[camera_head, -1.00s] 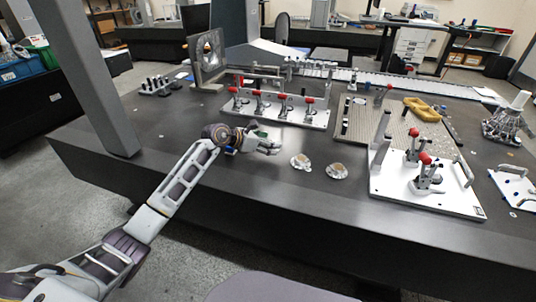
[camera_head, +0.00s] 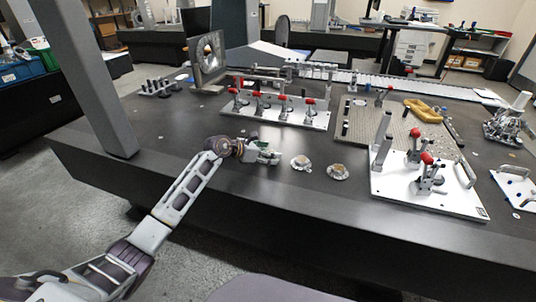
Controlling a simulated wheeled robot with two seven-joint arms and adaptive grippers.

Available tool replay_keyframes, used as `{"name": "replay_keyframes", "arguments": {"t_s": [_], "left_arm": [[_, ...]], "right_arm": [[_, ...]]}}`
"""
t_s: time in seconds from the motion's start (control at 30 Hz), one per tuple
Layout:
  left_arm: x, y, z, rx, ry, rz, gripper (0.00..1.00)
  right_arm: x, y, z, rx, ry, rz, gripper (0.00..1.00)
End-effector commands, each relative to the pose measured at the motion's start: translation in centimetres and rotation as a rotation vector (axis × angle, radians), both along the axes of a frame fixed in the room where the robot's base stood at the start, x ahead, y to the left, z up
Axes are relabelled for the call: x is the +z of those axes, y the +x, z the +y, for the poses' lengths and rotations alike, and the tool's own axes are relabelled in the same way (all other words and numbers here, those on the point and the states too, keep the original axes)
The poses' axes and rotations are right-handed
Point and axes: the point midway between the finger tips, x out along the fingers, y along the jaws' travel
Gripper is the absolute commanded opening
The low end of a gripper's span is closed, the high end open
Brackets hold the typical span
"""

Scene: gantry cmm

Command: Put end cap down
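Two small round silver parts with tan centres, which look like end caps, lie on the dark table: one end cap (camera_head: 301,162) is nearer my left gripper, the other end cap (camera_head: 337,172) is further right. My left gripper (camera_head: 273,157) is low over the table, just left of the nearer cap and apart from it. Its fingers point right. They are too small to tell whether they are open or shut, or whether anything is between them. My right gripper is not in view.
A white fixture with red-tipped clamps (camera_head: 270,117) stands behind my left gripper. A white plate with two red-knobbed clamps (camera_head: 400,191) is to the right, before a perforated plate (camera_head: 366,130). A grey column (camera_head: 92,80) rises at left. The table's front strip is clear.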

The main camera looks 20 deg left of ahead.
Motion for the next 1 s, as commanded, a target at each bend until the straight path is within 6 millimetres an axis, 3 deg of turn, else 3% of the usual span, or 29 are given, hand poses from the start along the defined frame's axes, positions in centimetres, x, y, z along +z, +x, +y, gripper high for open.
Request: {"name": "replay_keyframes", "arguments": {"t_s": [0.33,0.37,0.5,1.0], "left_arm": [[-0.18,0.01,0.03,0.0,0.001,-0.001,0.4],[-0.25,0.0,0.01,0.0,0.001,0.0,0.72],[-0.21,0.0,0.02,0.0,0.001,0.001,0.9],[0.12,0.01,-0.01,0.0,-0.001,-0.001,0.92]], "right_arm": [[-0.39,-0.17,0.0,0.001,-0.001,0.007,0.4],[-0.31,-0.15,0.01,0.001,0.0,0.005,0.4],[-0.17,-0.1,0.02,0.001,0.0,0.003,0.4],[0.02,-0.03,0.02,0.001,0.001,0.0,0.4]]}}
